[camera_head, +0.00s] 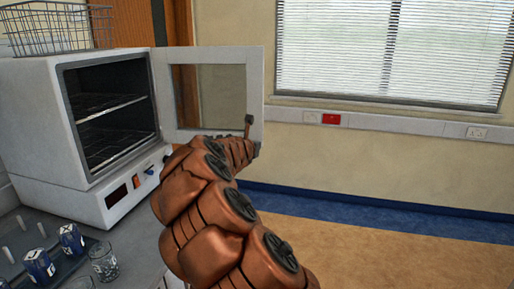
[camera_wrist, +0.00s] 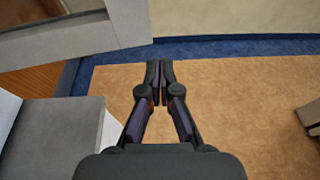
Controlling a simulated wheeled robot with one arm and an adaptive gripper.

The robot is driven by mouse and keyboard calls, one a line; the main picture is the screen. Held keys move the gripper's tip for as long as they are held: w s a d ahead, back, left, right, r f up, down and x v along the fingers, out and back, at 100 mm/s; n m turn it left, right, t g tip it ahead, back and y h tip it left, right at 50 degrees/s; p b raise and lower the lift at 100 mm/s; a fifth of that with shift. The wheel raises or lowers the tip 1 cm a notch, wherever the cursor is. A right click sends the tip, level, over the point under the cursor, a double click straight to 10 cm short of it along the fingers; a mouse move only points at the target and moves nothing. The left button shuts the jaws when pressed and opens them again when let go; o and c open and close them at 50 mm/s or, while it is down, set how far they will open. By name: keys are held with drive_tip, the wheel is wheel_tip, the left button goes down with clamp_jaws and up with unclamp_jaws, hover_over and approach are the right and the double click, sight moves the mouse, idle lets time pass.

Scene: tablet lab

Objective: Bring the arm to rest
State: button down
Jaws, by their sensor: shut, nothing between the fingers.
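My copper-coloured arm (camera_head: 215,205) reaches up from the bottom of the head view toward the open oven door. Its end overlaps the lower part of the door in that view, and the fingers are not clearly seen there. In the wrist view, my gripper (camera_wrist: 160,78) points away over the tan floor. Its two dark fingers are together at the tips with nothing between them.
A white oven (camera_head: 35,110) stands at the left with its door (camera_head: 255,75) open, showing wire shelves inside. Blue-labelled containers (camera_head: 70,239) and a glass beaker (camera_head: 103,262) stand on the grey bench (camera_wrist: 55,140).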

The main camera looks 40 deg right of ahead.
drive_tip(key=shift+s+v, duration=0.15)
drive_tip(key=shift+v, duration=0.9)
drive_tip(key=shift+s+v, duration=0.2)
drive_tip(key=shift+v, duration=0.85)
drive_tip(key=shift+d, duration=0.1)
drive_tip(key=s+a+m+g+y, duration=0.1)
drive_tip(key=s+a+m+g, duration=0.1)
drive_tip(key=s+a+m, duration=0.4)
drive_tip(key=s+a+m+g+y, duration=0.1)
drive_tip(key=s+a+m+g, duration=0.1)
drive_tip(key=s+m, duration=0.7)
drive_tip(key=s+a+f+m+g+y, duration=0.1)
drive_tip(key=s+a+f+m+y, duration=0.2)
drive_tip(key=a, duration=0.7)
drive_tip(key=s+a+f+m+g+y, duration=0.2)
drive_tip(key=s+a+f, duration=0.5)
drive_tip(key=s+a, duration=0.4)
drive_tip(key=s+a+f+m+g+y, duration=0.1)
drive_tip(key=s+a+f+m+y, duration=0.2)
drive_tip(key=s+a, duration=0.6)
wheel_tip(320, 180, down, 2)
drive_tip(key=a+y, duration=0.2)
drive_tip(key=shift+s+m+g+y, duration=0.2)
drive_tip(key=shift+m+g+y, duration=0.2)
drive_tip(key=shift+d, duration=0.1)
